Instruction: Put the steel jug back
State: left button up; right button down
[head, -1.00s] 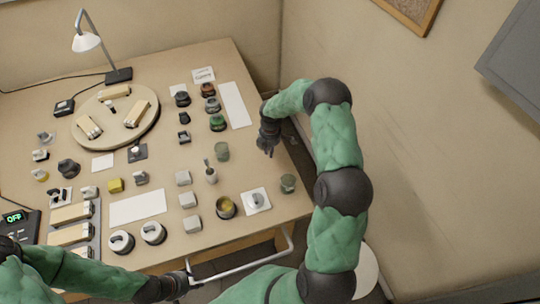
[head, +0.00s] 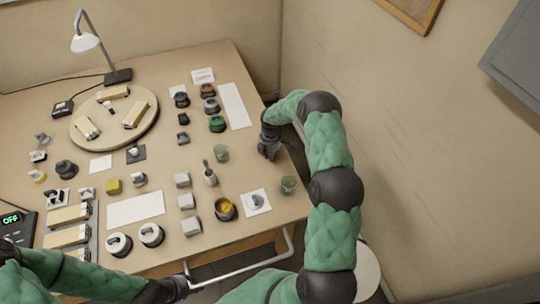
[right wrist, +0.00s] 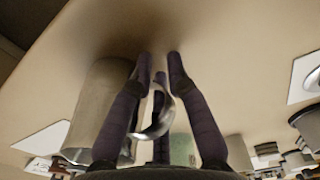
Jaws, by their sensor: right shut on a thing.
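The steel jug (right wrist: 103,108) shows large in the right wrist view as a grey metal cylinder at the left, with a curved shiny handle. My right gripper (right wrist: 158,70) has its dark fingers closed around that handle. In the head view my right gripper (head: 268,153) is over the right side of the table, and I cannot make out the jug there. I cannot tell whether the jug touches the tabletop. My left gripper (head: 172,289) is at the lower edge of the head view, by the end of a pale bar; its fingers are unclear.
The table (head: 245,80) holds many small items. A greenish glass (head: 221,153) stands left of my right gripper, and another (head: 288,184) near the right edge. A white square with a small grey item (head: 256,202) lies nearby. A white sheet (head: 234,105) is bare. The pale bar (head: 245,267) runs along the front.

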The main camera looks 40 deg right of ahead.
jog(key=shift+f, duration=0.15)
jog(key=c, duration=1.2)
grip_release()
jog(key=shift+r, duration=0.2)
notch_tip(320, 180, up, 12)
jog(key=shift+s+f+p, duration=0.1)
jog(key=shift+p, duration=1.15)
